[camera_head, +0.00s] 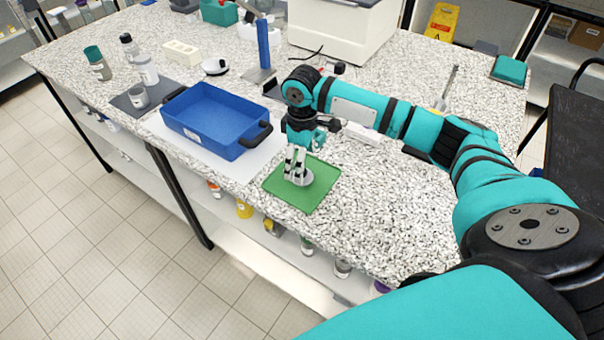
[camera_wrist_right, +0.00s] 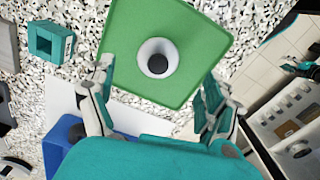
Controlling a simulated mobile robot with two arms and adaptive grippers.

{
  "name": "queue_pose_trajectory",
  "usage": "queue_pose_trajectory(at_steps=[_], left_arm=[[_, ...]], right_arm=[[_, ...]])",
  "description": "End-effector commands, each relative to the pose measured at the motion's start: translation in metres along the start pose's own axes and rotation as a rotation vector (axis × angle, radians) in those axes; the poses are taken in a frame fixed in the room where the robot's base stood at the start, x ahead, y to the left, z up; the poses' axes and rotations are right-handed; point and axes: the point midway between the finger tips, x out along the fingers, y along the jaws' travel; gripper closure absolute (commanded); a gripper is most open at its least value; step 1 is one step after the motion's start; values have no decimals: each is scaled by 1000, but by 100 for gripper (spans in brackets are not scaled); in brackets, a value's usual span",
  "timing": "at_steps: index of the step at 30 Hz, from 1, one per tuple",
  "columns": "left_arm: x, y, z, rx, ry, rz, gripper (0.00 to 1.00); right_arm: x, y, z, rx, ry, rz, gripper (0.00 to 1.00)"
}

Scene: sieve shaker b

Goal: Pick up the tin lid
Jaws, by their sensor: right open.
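The tin lid, a round pale disc with a dark knob in its middle, lies on the green mat. It shows in the right wrist view (camera_wrist_right: 157,57) and, partly behind the fingers, in the head view (camera_head: 303,178). The green mat (camera_head: 322,192) lies flat near the front edge of the speckled bench. My right gripper (camera_head: 295,172) points down over the lid. In the right wrist view its two fingers (camera_wrist_right: 157,95) are spread wide with nothing between them, and the lid shows beyond their tips. My left gripper is not in view.
A blue tray (camera_head: 207,118) with black handles stands left of the mat on a white sheet. Jars stand at the far left. A blue post (camera_head: 263,45) and a white machine (camera_head: 340,30) stand behind. The bench right of the mat is mostly clear under my arm.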

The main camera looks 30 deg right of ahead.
Motion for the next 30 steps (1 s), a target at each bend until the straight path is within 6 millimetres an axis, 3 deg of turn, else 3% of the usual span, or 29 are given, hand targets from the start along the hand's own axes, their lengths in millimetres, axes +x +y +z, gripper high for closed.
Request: queue_pose_trajectory(at_steps=[4, 10, 19, 30], left_arm=[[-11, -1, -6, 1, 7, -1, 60], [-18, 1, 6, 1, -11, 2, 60], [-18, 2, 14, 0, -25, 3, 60], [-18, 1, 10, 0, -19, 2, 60]], right_arm=[[17, 1, 1, 0, -5, -3, 14], [45, 2, 1, 0, -3, -2, 14], [51, 2, 1, -1, -1, 0, 14], [50, 2, 1, -1, -1, 0, 60]])
